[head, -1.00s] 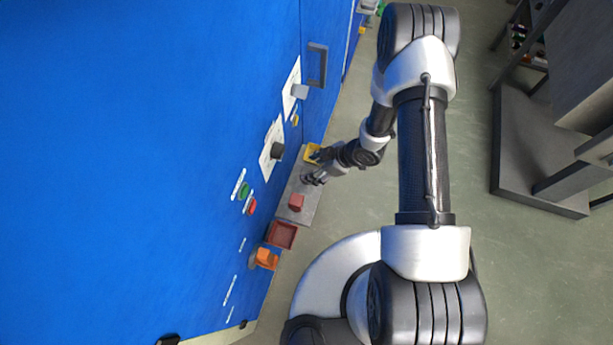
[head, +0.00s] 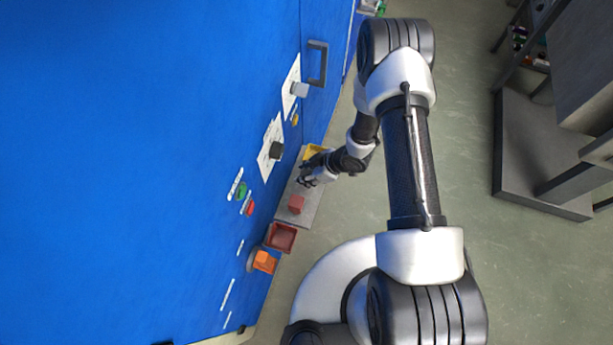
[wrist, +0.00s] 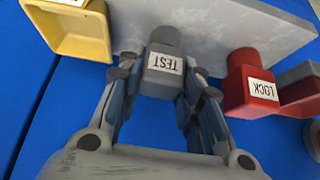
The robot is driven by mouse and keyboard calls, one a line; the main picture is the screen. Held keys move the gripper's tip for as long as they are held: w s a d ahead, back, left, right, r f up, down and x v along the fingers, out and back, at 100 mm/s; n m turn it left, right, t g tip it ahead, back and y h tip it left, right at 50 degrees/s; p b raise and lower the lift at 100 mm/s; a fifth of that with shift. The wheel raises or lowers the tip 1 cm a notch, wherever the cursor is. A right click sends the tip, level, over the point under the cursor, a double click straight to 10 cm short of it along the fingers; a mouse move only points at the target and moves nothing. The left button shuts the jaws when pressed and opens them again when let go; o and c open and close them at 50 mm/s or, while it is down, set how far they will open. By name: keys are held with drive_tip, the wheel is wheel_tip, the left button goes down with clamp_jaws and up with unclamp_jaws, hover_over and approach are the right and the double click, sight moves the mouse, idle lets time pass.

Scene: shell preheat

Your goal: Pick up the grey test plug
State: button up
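The grey test plug (wrist: 163,75), with an upside-down TEST label, stands at the grey shelf (wrist: 228,40) in the wrist view. My gripper (wrist: 164,72) is open, with one finger on each side of the plug. Narrow gaps seem to show between the fingers and the plug, so I see no firm grip. In the head view my gripper (head: 306,176) is over the shelf beside the blue panel, and the plug cannot be made out there.
A red LOCK plug (wrist: 250,84) stands on the shelf to the right; it also shows in the head view (head: 296,203). A yellow tray (wrist: 96,36) lies to the left. The blue panel (head: 130,150) borders the shelf.

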drive_tip(key=c, duration=0.5)
drive_tip(key=shift+c, duration=0.2)
